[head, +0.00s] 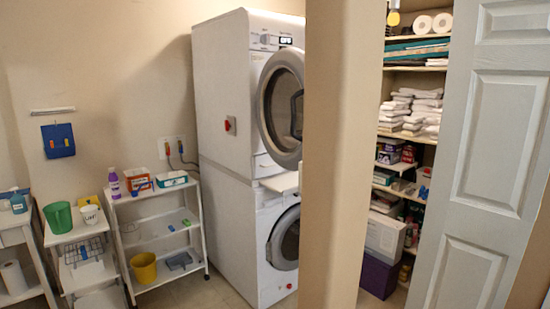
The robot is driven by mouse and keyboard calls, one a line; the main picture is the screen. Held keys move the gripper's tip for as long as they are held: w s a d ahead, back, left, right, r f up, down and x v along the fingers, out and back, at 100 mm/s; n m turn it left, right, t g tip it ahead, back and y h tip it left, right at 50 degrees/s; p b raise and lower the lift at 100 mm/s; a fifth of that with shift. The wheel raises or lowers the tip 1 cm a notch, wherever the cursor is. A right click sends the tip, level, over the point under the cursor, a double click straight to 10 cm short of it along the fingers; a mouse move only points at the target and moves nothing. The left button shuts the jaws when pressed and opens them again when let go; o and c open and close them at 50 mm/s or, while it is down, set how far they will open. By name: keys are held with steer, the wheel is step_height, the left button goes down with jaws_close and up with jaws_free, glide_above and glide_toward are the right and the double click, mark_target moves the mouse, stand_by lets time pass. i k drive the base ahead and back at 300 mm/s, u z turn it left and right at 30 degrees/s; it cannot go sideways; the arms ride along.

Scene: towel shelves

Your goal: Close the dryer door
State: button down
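The dryer (224,85) is the upper white machine of a stack of two in the middle of the head view. Its round dryer door (266,118), with a grey rim and dark glass, appears swung open, angled out from the front. The wall edge hides the right part of the dryer's front, so the opening does not show clearly. My gripper is not in view.
A beige wall edge (338,160) stands close in front, right of the machines. The lower washer (245,235) has a round door. A white cart (155,228) and shelves stand left. A closet (412,68) with towels and a white door (487,150) are right.

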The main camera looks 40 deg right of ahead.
mark_target(288, 63)
steer(key=u, duration=0.35)
steer(key=i, duration=1.05)
steer(key=u, duration=0.1)
